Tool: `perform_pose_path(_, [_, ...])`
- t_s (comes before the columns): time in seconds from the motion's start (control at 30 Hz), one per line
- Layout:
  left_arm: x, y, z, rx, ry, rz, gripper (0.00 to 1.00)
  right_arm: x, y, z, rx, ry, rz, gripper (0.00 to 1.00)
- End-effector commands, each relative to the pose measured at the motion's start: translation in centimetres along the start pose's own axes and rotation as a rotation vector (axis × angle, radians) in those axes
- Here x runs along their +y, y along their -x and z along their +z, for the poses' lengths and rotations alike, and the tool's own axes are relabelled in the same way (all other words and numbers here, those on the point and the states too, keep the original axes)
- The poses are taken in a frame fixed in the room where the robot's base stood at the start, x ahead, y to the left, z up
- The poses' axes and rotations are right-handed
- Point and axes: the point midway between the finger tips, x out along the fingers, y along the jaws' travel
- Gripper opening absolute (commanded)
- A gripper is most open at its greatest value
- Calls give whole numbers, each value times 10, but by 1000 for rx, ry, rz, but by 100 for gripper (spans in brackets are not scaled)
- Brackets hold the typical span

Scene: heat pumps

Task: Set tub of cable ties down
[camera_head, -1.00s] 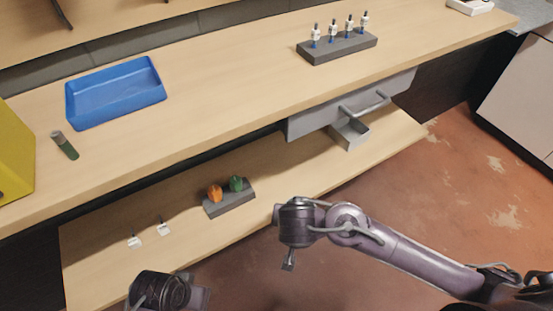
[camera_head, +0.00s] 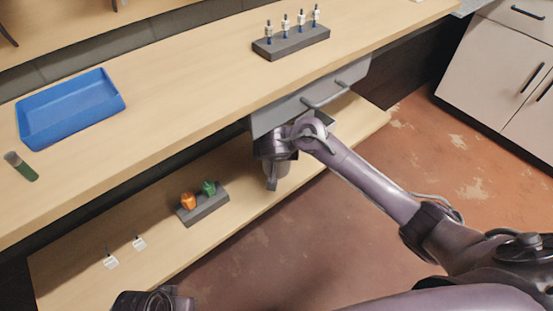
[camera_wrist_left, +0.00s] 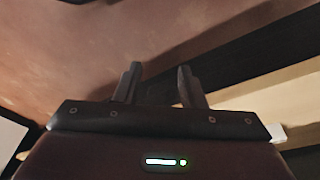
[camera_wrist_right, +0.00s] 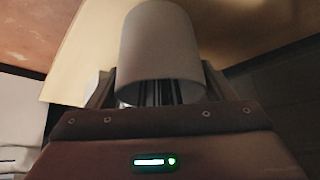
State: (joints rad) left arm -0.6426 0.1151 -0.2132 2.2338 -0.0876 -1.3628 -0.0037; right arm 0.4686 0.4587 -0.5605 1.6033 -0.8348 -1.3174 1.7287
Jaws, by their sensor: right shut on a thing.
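The tub of cable ties (camera_wrist_right: 160,45) is a plain pale cylinder filling the top middle of the right wrist view. Dark strips show below its near rim. My right gripper (camera_wrist_right: 158,92) is shut on it, with a finger at either side. In the head view my right gripper (camera_head: 272,183) is at the front edge of the lower shelf (camera_head: 130,215), below the drawer (camera_head: 315,98). The tub is hard to make out there. My left gripper (camera_wrist_left: 160,88) is open and empty, its fingers apart; in the head view it is low at the left.
The upper worktop (camera_head: 190,80) holds a blue tray (camera_head: 70,105), a dark-green cylinder (camera_head: 20,166) and a grey rack (camera_head: 290,42) with several white-and-blue pieces. On the lower shelf, a grey block (camera_head: 203,208) carries an orange and a green piece, left of my right gripper.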

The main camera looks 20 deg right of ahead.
Motion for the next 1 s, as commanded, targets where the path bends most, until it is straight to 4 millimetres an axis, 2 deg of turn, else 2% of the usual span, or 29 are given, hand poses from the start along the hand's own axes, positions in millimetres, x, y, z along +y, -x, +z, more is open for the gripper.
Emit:
perform_pose_path(0.03, [5,-6,-2,32,-10,8,36,0,-10,7,0,4,1,50])
perform_pose_path(0.07, [8,-6,-4,49,-16,13,36,0,-12,9,0,5,1,50])
perform_pose_path(0.53, [11,-6,-8,79,-23,19,36,0,-16,13,-1,2,0,50])
perform_pose_path(0.57, [12,-6,-8,82,-24,20,36,0,-15,13,-1,3,0,78])
perform_pose_path(0.7, [12,-5,-8,81,-24,21,36,0,-15,12,-1,3,0,97])
perform_pose_path(1.0, [12,-4,-8,78,-24,21,36,0,-14,12,0,2,0,98])
